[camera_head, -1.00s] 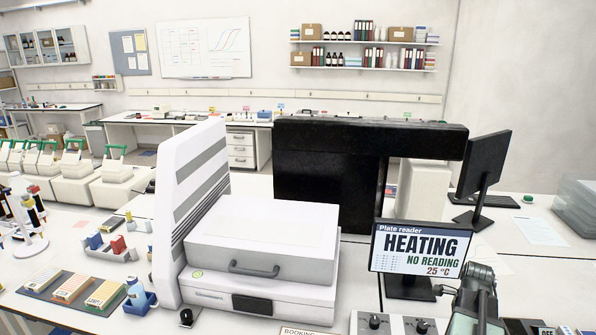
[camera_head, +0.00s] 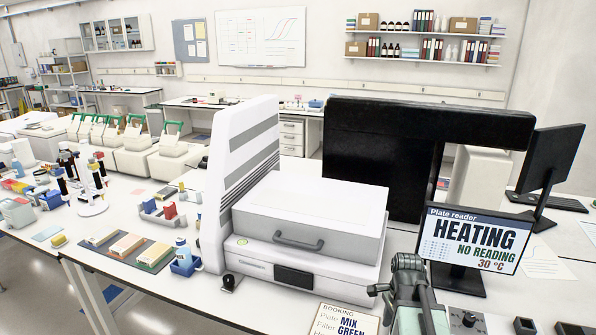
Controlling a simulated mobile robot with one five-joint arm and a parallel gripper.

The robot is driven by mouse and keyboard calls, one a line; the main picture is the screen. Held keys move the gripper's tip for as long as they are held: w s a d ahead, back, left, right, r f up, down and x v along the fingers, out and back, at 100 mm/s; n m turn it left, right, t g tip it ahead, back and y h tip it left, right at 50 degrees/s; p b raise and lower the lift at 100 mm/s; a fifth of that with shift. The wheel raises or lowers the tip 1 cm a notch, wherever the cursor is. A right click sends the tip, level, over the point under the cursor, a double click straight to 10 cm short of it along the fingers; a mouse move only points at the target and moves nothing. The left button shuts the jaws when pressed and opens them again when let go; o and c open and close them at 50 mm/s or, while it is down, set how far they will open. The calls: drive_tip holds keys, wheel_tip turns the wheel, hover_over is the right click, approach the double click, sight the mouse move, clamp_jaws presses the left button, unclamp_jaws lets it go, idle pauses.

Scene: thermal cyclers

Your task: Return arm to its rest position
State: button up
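My arm with my gripper (camera_head: 385,280) shows at the bottom, right of centre, in the head view. It stands in front of the plate reader and left of the display. The finger opening is too small and turned too far to judge. The white plate reader (camera_head: 310,215) has its lid down, with a grey handle on the front. Its display (camera_head: 474,240) reads "HEATING, NO READING, 30 °C". A booking card (camera_head: 345,320) lies at the front, partly cut off by the frame edge.
A row of thermal cyclers with green handles (camera_head: 126,150) stands on the left. Plates lie on a dark mat (camera_head: 100,238) near a blue holder (camera_head: 186,266). A monitor (camera_head: 549,160) stands at right. A dark control (camera_head: 469,319) sits close to my arm. Open floor shows at lower left.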

drive_tip(key=a+f+n, duration=0.1)
drive_tip(key=a+n, duration=0.2)
drive_tip(key=a, duration=0.1)
drive_tip(key=a+f+n+b, duration=0.1)
drive_tip(key=a+n, duration=0.2)
drive_tip(key=a, duration=0.1)
drive_tip(key=s+a+f+n+b, duration=0.1)
drive_tip(key=a+n, duration=0.2)
drive_tip(key=a, duration=0.1)
drive_tip(key=shift+a+f, duration=0.2)
drive_tip(key=shift+a, duration=0.2)
drive_tip(key=n, duration=0.2)
drive_tip(key=shift+s+a+r+n, duration=0.1)
drive_tip(key=shift+s+n, duration=0.05)
drive_tip(key=shift+n, duration=0.15)
drive_tip(key=shift+s+n, duration=0.1)
drive_tip(key=shift+n, duration=0.8)
drive_tip(key=n, duration=0.2)
drive_tip(key=shift+n, duration=0.4)
